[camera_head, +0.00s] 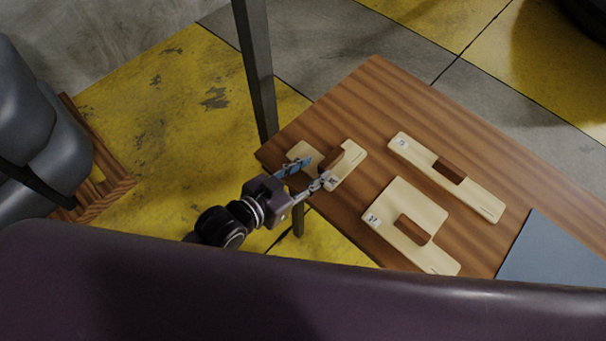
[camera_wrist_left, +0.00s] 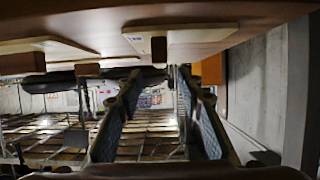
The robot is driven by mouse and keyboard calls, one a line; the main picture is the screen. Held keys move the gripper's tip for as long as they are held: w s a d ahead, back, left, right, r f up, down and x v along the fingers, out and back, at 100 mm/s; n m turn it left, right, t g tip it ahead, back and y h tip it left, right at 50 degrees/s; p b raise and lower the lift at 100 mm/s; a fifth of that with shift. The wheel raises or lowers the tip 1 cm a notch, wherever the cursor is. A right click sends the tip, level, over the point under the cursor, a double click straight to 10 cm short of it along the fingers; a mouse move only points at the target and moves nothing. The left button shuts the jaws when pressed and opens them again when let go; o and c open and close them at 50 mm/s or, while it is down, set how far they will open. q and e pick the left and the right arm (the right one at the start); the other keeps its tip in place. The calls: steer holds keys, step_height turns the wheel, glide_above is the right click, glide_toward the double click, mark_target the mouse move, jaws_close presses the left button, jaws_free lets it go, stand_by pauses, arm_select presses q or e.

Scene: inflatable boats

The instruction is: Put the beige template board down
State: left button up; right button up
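Three beige template boards with brown handles lie on a wooden table (camera_head: 385,90). The left board (camera_head: 353,167) is nearest my left gripper (camera_head: 305,174), the upper right board (camera_head: 480,200) is long, and the lower board (camera_head: 420,190) is broad. My left gripper is open, its two fingers apart at the left board, just short of its handle (camera_head: 335,161). In the left wrist view a beige board (camera_wrist_left: 205,34) and its handle (camera_wrist_left: 158,49) show beyond the spread fingers (camera_wrist_left: 150,85), with nothing visible between them. My right gripper is not in view.
A blue-grey sheet (camera_head: 555,250) lies at the table's right end. A dark post (camera_head: 257,70) stands by the table's left corner. A grey inflatable (camera_head: 40,130) rests on a wooden frame (camera_head: 105,180) at left. A large dark purplish rounded surface (camera_head: 300,300) fills the bottom.

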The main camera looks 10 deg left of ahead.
arm_select(q)
steer(key=shift+v, duration=1.65)
